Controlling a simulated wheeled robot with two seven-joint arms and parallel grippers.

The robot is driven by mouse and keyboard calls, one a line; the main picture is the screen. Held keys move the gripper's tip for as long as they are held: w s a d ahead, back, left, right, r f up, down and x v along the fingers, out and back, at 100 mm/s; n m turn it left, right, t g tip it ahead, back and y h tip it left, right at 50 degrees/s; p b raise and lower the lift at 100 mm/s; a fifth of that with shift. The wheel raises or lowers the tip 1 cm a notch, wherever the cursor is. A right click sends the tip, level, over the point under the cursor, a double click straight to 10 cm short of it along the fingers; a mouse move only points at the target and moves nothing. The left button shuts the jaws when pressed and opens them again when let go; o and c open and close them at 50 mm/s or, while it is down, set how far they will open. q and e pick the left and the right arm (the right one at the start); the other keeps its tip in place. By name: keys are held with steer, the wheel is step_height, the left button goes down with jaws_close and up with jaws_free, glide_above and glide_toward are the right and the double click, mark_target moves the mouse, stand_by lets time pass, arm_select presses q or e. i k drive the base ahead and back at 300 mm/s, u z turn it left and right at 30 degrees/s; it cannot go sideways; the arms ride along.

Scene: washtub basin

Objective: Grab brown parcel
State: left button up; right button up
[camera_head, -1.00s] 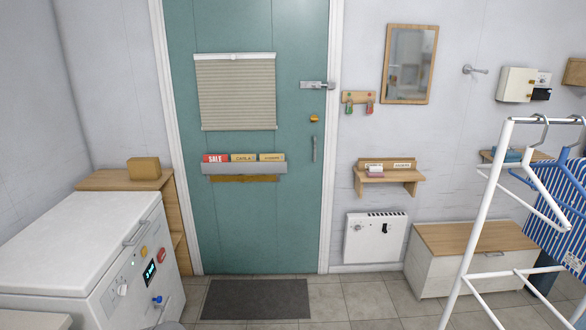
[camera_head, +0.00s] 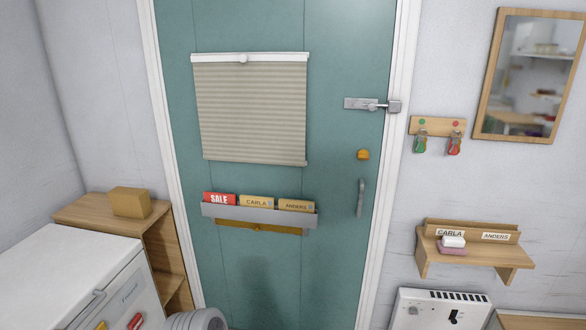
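The brown parcel (camera_head: 131,202) is a small plain box. It sits on top of the wooden shelf unit (camera_head: 82,212) at the left, between the white machine and the teal door. Its top and front faces show and nothing covers it. Neither gripper is in view. A grey rounded part at the bottom edge, just left of the door's middle, looks like part of my own arm.
The white chest-like machine (camera_head: 60,270) stands in front of the shelf unit at lower left. The teal door (camera_head: 345,220) carries a blind (camera_head: 250,110) and a mail holder (camera_head: 258,216). A wall shelf (camera_head: 475,255) and a white heater (camera_head: 440,308) are at right.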

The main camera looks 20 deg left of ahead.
mark_target(125, 200)
steer(key=u, duration=0.6)
steer(key=i, duration=1.35)
steer(key=u, duration=1.2)
